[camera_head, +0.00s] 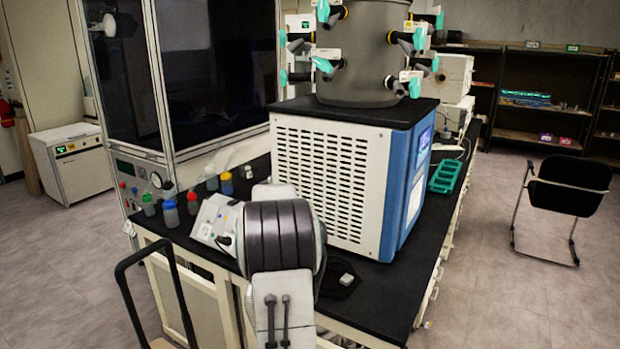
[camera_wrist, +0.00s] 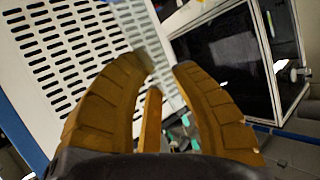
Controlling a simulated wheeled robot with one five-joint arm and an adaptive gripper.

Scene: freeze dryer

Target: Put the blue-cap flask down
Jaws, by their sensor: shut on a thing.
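The black bench top (camera_head: 385,300) lies below and around my arm. I cannot tell whether the held flask touches it.
Several small capped bottles (camera_head: 193,204) stand on the bench left of my arm. A white control box (camera_head: 215,222) is beside them. The freeze dryer (camera_head: 320,185) rises just behind my arm. A small pale item (camera_head: 346,279) lies on the bench at right, with bare surface near the front corner.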

